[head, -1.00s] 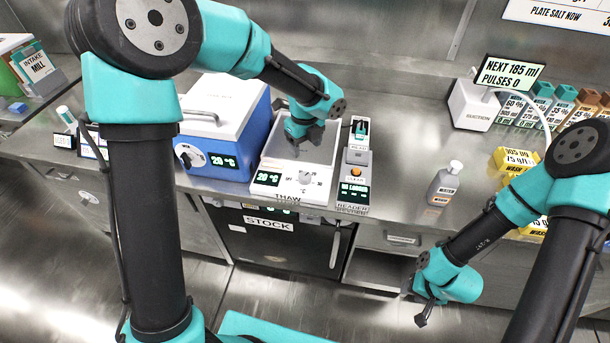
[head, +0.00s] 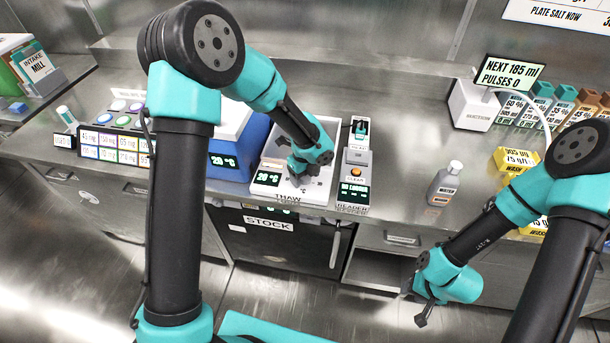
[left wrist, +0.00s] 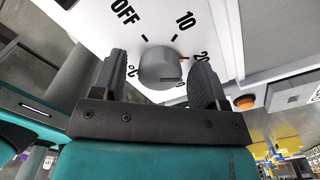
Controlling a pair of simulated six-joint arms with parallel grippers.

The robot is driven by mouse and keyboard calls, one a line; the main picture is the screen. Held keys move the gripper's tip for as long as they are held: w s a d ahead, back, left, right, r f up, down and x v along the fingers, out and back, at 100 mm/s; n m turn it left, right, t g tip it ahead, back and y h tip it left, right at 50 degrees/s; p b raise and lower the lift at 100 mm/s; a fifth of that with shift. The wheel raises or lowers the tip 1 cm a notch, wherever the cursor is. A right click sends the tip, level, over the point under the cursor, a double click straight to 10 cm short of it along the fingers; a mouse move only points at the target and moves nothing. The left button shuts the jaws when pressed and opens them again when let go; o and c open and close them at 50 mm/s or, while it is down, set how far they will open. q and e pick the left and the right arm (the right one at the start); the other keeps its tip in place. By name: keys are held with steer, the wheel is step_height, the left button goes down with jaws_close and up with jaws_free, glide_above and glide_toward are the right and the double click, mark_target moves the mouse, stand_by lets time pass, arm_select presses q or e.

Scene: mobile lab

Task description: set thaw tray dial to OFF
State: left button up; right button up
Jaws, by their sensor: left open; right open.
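The thaw tray (head: 263,191) is a white box on the counter with a lit display reading 20 °C. Its round grey dial (left wrist: 159,68) shows in the left wrist view among the labels OFF, 10, 20 and °C. The dark line on the dial appears to point toward 20. My left gripper (head: 300,176) is open at the tray's front panel. Its fingers stand on either side of the dial, with gaps visible. In the head view the gripper mostly hides the dial. My right gripper (head: 424,306) is open and empty, low in front of the counter.
A blue and white cooler box (head: 228,160) stands left of the tray, and a narrow reader (head: 357,160) with an orange button is close on the right. A grey bottle (head: 443,185) stands further right. The counter between reader and bottle is clear.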

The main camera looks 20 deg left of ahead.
arm_select(q)
steer(key=c, duration=0.9)
